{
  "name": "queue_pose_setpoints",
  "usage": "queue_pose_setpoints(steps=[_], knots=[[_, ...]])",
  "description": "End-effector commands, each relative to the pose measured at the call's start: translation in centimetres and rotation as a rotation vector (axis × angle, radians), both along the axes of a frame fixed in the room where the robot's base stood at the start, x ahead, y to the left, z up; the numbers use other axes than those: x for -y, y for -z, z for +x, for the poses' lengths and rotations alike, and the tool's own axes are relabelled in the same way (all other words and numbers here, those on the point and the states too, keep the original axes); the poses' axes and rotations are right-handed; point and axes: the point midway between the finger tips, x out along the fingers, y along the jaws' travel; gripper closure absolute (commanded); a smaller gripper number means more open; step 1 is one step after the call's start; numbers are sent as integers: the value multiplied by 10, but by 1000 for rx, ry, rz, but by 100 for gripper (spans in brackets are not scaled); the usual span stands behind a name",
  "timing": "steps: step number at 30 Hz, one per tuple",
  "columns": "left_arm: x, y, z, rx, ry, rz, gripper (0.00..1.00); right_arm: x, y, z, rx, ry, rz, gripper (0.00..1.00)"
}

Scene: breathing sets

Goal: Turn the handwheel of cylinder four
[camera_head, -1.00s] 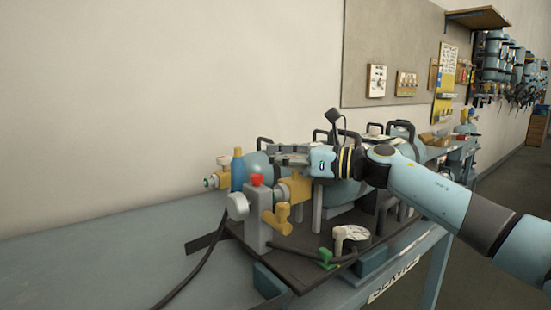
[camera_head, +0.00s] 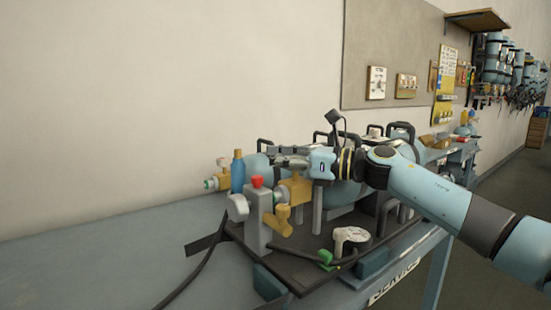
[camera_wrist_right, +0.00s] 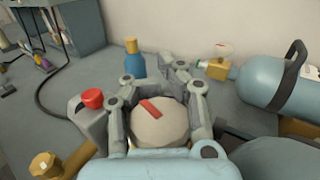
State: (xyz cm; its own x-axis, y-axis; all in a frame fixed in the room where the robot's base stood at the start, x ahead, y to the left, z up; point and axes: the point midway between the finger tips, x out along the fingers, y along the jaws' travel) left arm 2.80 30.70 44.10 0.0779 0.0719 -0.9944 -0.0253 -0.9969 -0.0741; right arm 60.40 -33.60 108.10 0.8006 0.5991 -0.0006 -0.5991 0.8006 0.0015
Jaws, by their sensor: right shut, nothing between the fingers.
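My right gripper (camera_head: 275,158) is over the brass valve block (camera_head: 295,190) at the near end of a lying light-blue cylinder. In the right wrist view, a round beige handwheel (camera_wrist_right: 165,125) with a red mark shows between the finger links of my right gripper (camera_wrist_right: 155,75). The gripper is shut with nothing gripped. I cannot tell whether the fingers touch the wheel. The head view does not show the wheel clearly. I cannot read a number on the cylinder. My left gripper is not in view.
A grey post with a red knob (camera_head: 257,181), a brass fitting (camera_head: 282,218) and a round gauge (camera_head: 350,236) stand close to the valve. A blue bottle (camera_head: 238,176) stands behind. A black hose (camera_head: 195,275) runs across the bench. The bench's left part (camera_head: 90,265) is clear.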

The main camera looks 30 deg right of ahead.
Motion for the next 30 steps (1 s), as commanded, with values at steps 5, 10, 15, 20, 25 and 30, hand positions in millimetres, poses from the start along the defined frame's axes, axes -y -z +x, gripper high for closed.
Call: queue_pose_setpoints(steps=[5,10,15,20,25,30], knots=[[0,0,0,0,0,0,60,1,-2,1,3,3,0,80],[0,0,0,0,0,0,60,1,-1,1,2,2,-1,58],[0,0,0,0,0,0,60,0,-1,0,2,1,-1,48],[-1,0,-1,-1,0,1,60,1,-1,0,1,1,0,48],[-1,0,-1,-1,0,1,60,9,1,-10,-1,1,-6,48],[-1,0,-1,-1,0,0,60,29,1,-38,-5,1,-9,48]])
